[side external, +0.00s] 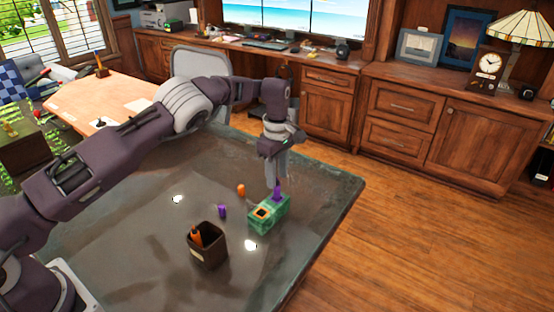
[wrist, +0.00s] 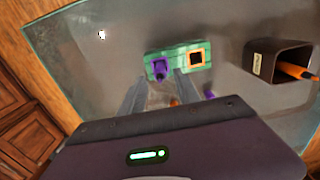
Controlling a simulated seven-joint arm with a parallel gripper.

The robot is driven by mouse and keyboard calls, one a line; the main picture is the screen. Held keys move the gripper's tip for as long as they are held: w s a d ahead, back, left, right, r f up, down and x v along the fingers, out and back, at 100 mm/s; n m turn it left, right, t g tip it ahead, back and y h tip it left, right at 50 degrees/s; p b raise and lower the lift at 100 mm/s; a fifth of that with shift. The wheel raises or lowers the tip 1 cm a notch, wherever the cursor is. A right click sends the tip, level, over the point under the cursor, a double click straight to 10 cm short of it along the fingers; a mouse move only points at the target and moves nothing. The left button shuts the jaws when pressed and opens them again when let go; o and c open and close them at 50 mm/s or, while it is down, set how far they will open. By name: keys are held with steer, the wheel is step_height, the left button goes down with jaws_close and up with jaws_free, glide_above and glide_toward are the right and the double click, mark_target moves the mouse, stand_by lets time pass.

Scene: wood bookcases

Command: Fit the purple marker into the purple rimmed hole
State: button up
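A green block (side external: 266,217) stands on the grey table. The purple marker (side external: 277,191) stands upright in its far hole; in the wrist view the marker (wrist: 160,68) sits at the block's left end. The marker covers most of that hole, so its rim is hard to make out. The other hole, orange-rimmed (wrist: 196,58), is empty. My gripper (side external: 272,184) points down just above and beside the marker. In the wrist view my gripper (wrist: 161,80) has its fingers apart, with the marker between the tips and a gap showing around it.
A dark holder (side external: 207,254) with an orange marker (side external: 196,237) stands nearer the camera. A purple cap (side external: 222,211) and an orange cap (side external: 241,190) stand on the table left of the block. The table's right edge (side external: 335,222) is close; the table left of the caps is mostly clear.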

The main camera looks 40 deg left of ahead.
step_height(320, 180, up, 11)
steer(key=shift+r, duration=0.1)
steer(key=s+a+r+m+t+h, duration=0.1)
steer(key=s+a+r+m, duration=0.1)
steer(key=s+r, duration=0.6)
steer(key=s+a+r+m+t+h, duration=0.1)
steer(key=s+a+r+m+t, duration=0.3)
steer(key=r, duration=0.8)
steer(key=s+d+m, duration=0.2)
steer(key=s+m, duration=0.2)
steer(key=s, duration=0.7)
steer(key=s+d+m, duration=0.2)
steer(key=s+m, duration=0.1)
steer(key=s, duration=0.7)
steer(key=s+f+m+y, duration=0.2)
steer(key=s+f+m, duration=0.2)
steer(key=s+f, duration=0.3)
steer(key=shift+s+m+t, duration=0.3)
steer(key=shift+s, duration=0.65)
